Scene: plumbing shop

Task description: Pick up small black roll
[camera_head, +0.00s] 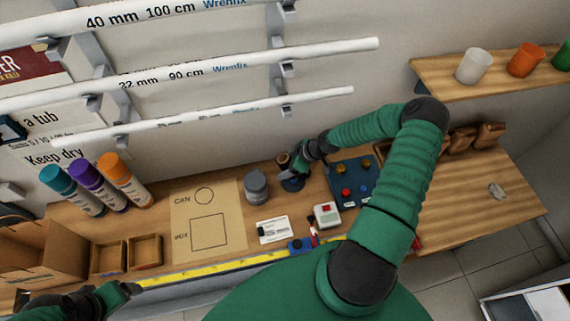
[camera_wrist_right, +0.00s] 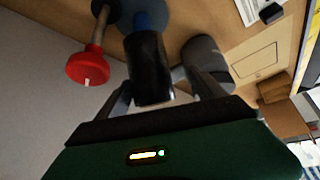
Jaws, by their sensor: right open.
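A black cylinder, which looks like the small black roll (camera_wrist_right: 150,68), stands between the two fingers of my right gripper (camera_wrist_right: 165,88) in the right wrist view. It sits over a blue post on a round blue-grey base. The fingers are apart, one on each side, and I cannot see either touching it. In the head view my right gripper (camera_head: 299,163) is at the back of the bench, above the dark round base (camera_head: 292,184), and mostly hides the roll. My left gripper (camera_head: 126,290) is low at the left, its jaws unclear.
A dark grey can (camera_head: 255,187) stands close left of the right gripper; it also shows in the wrist view (camera_wrist_right: 203,55). A blue panel (camera_head: 350,185) lies to the right. The marked board (camera_head: 182,215) has free room.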

